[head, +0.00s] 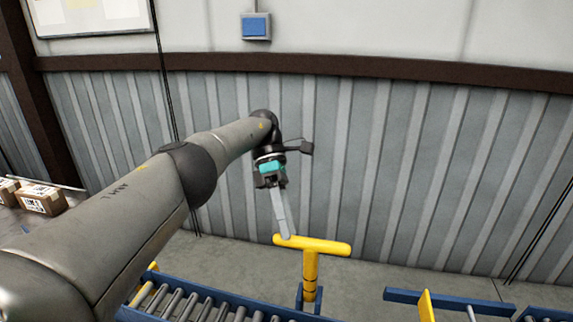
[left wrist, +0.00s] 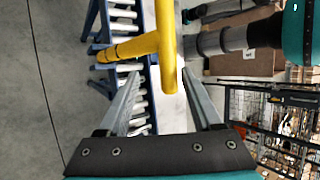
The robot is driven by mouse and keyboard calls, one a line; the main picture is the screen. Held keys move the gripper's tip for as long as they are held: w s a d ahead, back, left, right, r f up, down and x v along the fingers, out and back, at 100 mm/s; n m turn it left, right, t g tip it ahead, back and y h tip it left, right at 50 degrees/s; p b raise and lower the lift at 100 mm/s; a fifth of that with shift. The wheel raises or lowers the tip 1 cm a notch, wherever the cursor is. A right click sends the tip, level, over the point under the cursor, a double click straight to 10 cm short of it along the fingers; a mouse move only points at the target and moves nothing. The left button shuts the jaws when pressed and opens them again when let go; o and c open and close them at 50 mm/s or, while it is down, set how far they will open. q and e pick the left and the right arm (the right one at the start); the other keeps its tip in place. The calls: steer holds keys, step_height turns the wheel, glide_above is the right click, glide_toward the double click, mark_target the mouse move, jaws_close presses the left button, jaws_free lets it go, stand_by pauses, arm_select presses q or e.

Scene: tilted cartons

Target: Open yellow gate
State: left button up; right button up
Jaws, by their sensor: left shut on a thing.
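The yellow gate (head: 325,247) shows in the head view as a T shape, with a level bar on top of a short upright post. It stands at the end of the roller conveyor. My left gripper (head: 284,234) reaches down from above and is shut on the left end of the bar. In the left wrist view, the yellow bar (left wrist: 165,35) runs between the two grey fingers of my left gripper (left wrist: 164,80), and its stem points left. The fingertips partly hide behind the bar, so the exact contact is hard to see.
A blue-framed roller conveyor (head: 190,303) runs along the bottom of the head view. Another blue frame (head: 450,301) with a yellow part (head: 426,306) stands at right, with a floor gap between. Cartons (head: 40,199) lie far left. A corrugated wall (head: 400,160) stands behind.

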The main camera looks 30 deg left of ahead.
arm_select(q)
step_height(320, 180, up, 19)
steer(key=p, duration=1)
steer(key=shift+s, duration=0.2)
steer(key=shift+d, duration=0.1)
